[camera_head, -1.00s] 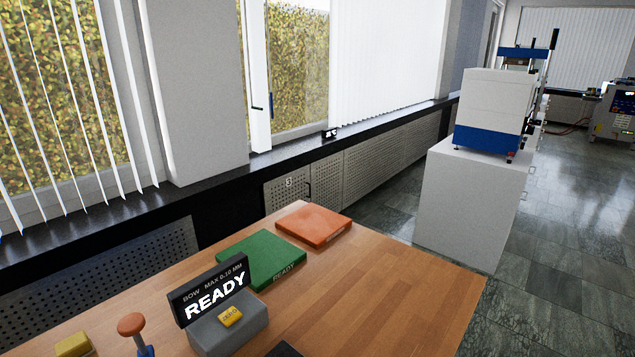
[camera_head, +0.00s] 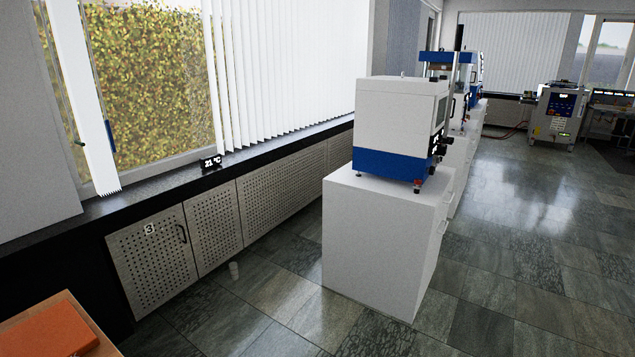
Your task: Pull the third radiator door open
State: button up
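The radiator door (camera_head: 152,262) marked "3" is a grey perforated panel under the window sill, at the lower left of the head view. It looks shut, flush with the panels beside it. Its dark handle (camera_head: 181,234) is a small upright bar near the top right edge of the door. My gripper is not in view.
More perforated panels (camera_head: 288,188) run right from the door. A white cabinet (camera_head: 375,240) with a white and blue press (camera_head: 400,130) stands to the right. A wooden table corner with an orange plate (camera_head: 45,332) is at lower left.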

aim_at(152, 257)
jog(key=i+l+z, duration=0.3)
jog(key=i, duration=0.15)
jog(key=i+l+z, duration=0.2)
jog(key=i+z, duration=0.45)
jog(key=i, duration=0.3)
jog(key=i+u, duration=0.7)
jog(key=i+l+u, duration=0.2)
jog(key=u, duration=0.15)
jog(key=i+j+u, duration=0.15)
jog(key=i+u, duration=0.5)
jog(key=u, duration=0.2)
jog(key=i+u, duration=0.45)
jog(key=i+l, duration=0.1)
jog(key=i, duration=2.1)
